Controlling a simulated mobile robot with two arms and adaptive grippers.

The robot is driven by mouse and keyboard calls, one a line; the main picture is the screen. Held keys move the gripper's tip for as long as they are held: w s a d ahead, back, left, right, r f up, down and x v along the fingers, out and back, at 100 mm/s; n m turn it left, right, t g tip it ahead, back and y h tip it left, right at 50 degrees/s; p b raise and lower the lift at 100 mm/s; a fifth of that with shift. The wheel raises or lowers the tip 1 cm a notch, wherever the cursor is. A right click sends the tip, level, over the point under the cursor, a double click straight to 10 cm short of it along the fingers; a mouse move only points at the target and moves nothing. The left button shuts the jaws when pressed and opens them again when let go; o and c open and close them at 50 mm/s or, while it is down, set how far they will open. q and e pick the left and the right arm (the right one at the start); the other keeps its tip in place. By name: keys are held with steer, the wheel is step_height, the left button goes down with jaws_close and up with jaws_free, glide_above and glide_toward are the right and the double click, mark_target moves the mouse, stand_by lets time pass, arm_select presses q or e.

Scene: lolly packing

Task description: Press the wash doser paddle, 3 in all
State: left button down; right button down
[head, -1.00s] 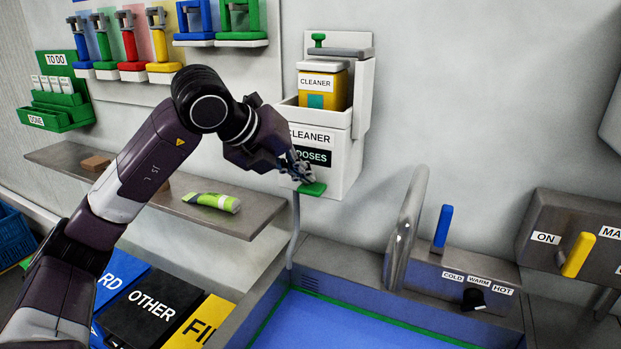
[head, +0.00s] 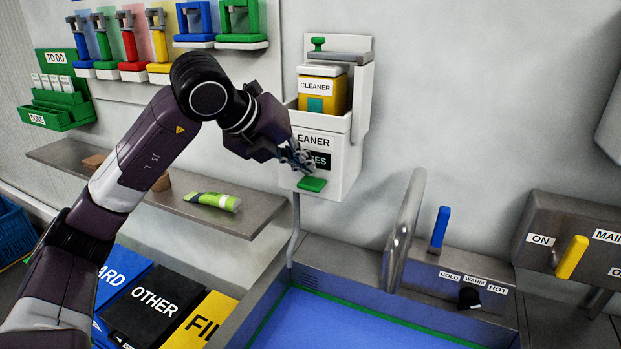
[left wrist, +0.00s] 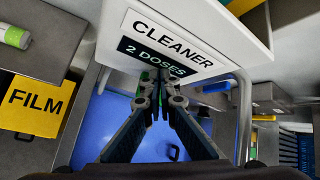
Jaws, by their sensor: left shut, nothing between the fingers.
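The wash doser (head: 352,170) is a white wall unit holding a yellow cleaner bottle (head: 336,90). Its green paddle (head: 312,184) sticks out at the bottom front. My left gripper (head: 306,167) is shut and empty, with its fingertips just above the paddle and in front of the doser's dark dose display. In the left wrist view the display (left wrist: 150,56) reads "2 DOSES", and the shut fingertips (left wrist: 158,84) are below it, mostly hiding the paddle. I cannot tell whether they touch the paddle. My right gripper is not in view.
A steel shelf (head: 250,213) with a green-and-white tube (head: 213,201) is left of the doser. Below are a blue-floored sink (head: 350,325), a curved tap (head: 404,230) and a blue lever (head: 440,228). Bins labelled OTHER (head: 155,303) and FILM (left wrist: 35,104) stand lower left.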

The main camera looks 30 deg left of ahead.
arm_select(q)
step_height(320, 180, up, 6)
steer(key=p, duration=0.4)
steer(key=shift+f, duration=0.1)
steer(key=shift+p, duration=0.3)
stand_by(1.5)
